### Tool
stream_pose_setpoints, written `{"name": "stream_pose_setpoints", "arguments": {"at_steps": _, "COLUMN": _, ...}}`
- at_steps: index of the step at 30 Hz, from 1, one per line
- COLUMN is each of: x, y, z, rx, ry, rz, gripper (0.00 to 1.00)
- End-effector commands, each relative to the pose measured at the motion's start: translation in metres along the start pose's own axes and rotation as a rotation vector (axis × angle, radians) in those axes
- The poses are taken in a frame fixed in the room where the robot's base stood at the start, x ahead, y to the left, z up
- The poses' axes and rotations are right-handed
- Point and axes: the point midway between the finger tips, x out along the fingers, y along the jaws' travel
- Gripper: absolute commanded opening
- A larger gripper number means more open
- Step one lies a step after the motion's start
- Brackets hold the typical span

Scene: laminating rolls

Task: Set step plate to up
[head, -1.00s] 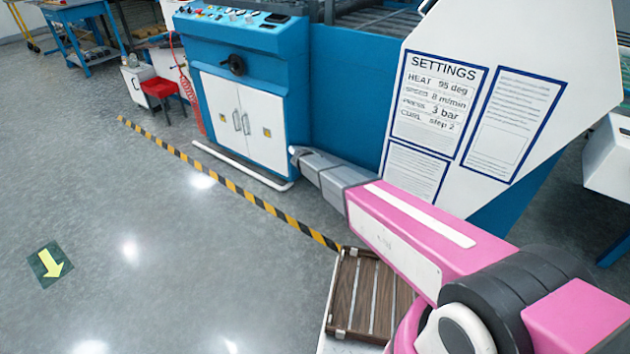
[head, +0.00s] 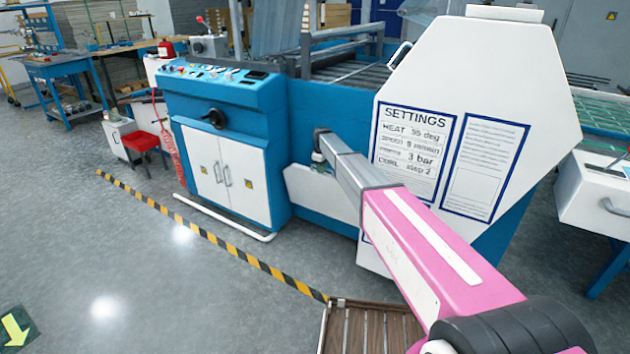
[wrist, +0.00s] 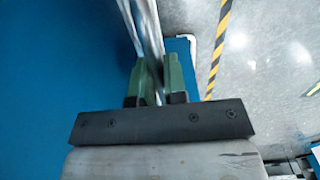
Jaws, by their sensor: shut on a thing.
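A white step plate (head: 300,188) shows at the lower front of the blue machine, left of my forearm. It looks raised and roughly upright, and my arm hides its right part. My gripper (head: 320,155) is at its top edge. In the wrist view, the green fingers of my gripper (wrist: 160,75) are shut on the pale plate edge (wrist: 151,35), seen nearly edge-on between them. I cannot tell whether the plate rests against the machine.
The blue machine (head: 225,95) with white doors stands at left, a low white bar (head: 225,219) at its foot. A white panel with settings sheets (head: 520,90) is at right. A brown slatted platform (head: 365,330) is at the bottom. Floor left of the striped tape (head: 215,233) is clear.

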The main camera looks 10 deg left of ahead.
Motion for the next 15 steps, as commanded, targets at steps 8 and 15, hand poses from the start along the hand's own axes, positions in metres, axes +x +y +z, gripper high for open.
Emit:
{"name": "stream_pose_setpoints", "arguments": {"at_steps": 8, "x": -0.006, "y": 0.032, "z": 0.000, "rx": -0.001, "ry": -0.003, "rz": 0.011, "gripper": 0.00}}
{"name": "stream_pose_setpoints", "arguments": {"at_steps": 15, "x": -0.006, "y": 0.038, "z": 0.001, "rx": -0.001, "ry": -0.003, "rz": 0.012, "gripper": 0.00}}
